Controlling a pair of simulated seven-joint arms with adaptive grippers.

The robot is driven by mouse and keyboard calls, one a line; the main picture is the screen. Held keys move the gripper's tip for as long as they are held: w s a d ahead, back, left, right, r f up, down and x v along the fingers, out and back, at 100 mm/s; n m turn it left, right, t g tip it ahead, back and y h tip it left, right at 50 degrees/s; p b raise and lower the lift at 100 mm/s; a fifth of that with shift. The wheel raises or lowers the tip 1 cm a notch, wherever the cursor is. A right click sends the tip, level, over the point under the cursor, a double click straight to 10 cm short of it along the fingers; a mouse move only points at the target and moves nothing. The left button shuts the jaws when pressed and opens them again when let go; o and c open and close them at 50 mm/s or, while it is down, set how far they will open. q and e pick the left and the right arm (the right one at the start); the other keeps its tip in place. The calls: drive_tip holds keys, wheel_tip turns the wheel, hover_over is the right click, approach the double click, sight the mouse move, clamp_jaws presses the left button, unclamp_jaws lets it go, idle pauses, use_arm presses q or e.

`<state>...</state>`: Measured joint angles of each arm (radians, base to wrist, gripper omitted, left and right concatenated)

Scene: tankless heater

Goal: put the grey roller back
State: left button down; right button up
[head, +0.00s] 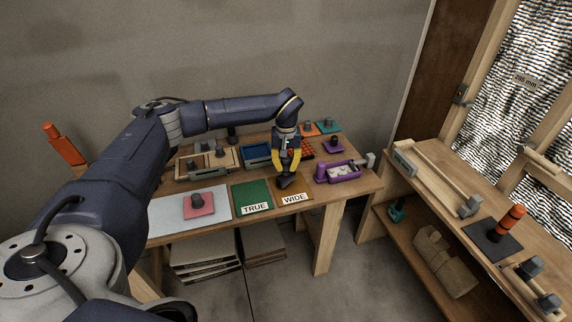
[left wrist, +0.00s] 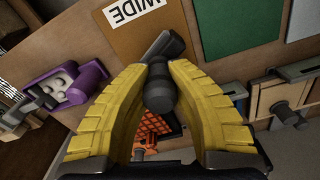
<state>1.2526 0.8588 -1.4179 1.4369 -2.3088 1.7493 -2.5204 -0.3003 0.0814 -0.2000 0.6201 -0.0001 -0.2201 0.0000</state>
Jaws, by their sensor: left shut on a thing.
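My left gripper (head: 286,172) is over the front of the workbench, above the brown WIDE mat (head: 303,190). Its yellow fingers are closed on a dark grey roller-like piece (head: 287,182). In the left wrist view this piece (left wrist: 159,92) shows as a rounded cylinder between the fingertips, with a longer dark grey part (left wrist: 166,47) beyond it reaching over the brown mat. I cannot tell whether the piece touches the mat. My right gripper is not in view.
A green TRUE mat (head: 251,196) lies left of the brown mat, and a pale board (head: 165,215) with a pink knobbed block (head: 199,203) further left. A purple tray (head: 337,172) stands to the right. Blue (head: 257,154) and orange trays are behind. A second bench (head: 430,178) is at right.

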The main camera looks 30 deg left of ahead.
use_arm(q)
drive_tip(key=shift+f, duration=0.35)
drive_tip(key=c, duration=1.3)
unclamp_jaws()
wheel_tip(320, 180, up, 12)
